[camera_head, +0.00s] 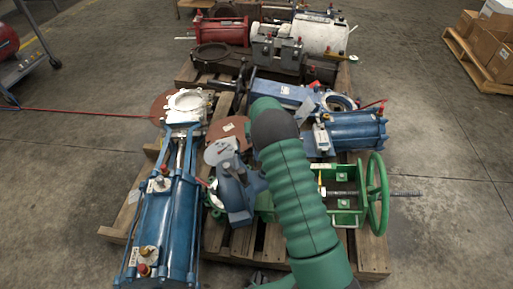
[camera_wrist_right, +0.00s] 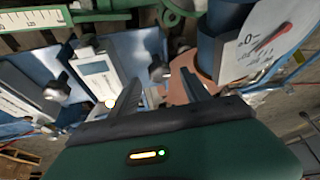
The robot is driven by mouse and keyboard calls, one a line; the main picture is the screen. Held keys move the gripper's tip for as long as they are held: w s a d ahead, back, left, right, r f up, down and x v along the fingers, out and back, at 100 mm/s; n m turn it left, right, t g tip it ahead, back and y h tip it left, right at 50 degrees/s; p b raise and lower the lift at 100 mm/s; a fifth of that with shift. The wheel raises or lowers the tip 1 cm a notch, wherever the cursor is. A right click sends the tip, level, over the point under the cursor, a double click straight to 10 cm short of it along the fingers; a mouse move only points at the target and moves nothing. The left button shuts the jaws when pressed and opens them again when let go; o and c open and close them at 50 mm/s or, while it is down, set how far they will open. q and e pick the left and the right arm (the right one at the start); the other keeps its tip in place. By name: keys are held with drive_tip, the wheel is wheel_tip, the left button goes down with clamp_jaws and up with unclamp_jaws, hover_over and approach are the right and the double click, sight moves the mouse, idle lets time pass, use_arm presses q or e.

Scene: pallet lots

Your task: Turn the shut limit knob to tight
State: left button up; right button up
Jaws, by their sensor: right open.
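A white dial plate with a red pointer (camera_head: 221,150) stands on a blue valve part left of my right arm. The dial plate (camera_wrist_right: 268,38) also shows at the upper right of the right wrist view. In that view, silver knobs are mounted on blue metal, one at the left (camera_wrist_right: 57,90). I cannot tell which part is the shut limit knob. My right gripper (camera_wrist_right: 162,80) is open and empty, its two dark fingers apart over the blue parts. In the head view my right arm hides its gripper. My left gripper does not show.
A wooden pallet (camera_head: 374,258) is crowded with valves and actuators. A blue cylinder (camera_head: 178,225) lies at the left, and a green handwheel (camera_head: 377,195) stands at the right. Another pallet with cardboard boxes (camera_head: 478,42) is at the far right. The concrete floor on both sides has free room.

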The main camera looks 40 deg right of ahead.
drive_tip(key=b+x, duration=0.1)
drive_tip(key=x, duration=0.2)
drive_tip(key=shift+r, duration=0.1)
drive_tip(key=shift+c, duration=0.4)
clamp_jaws()
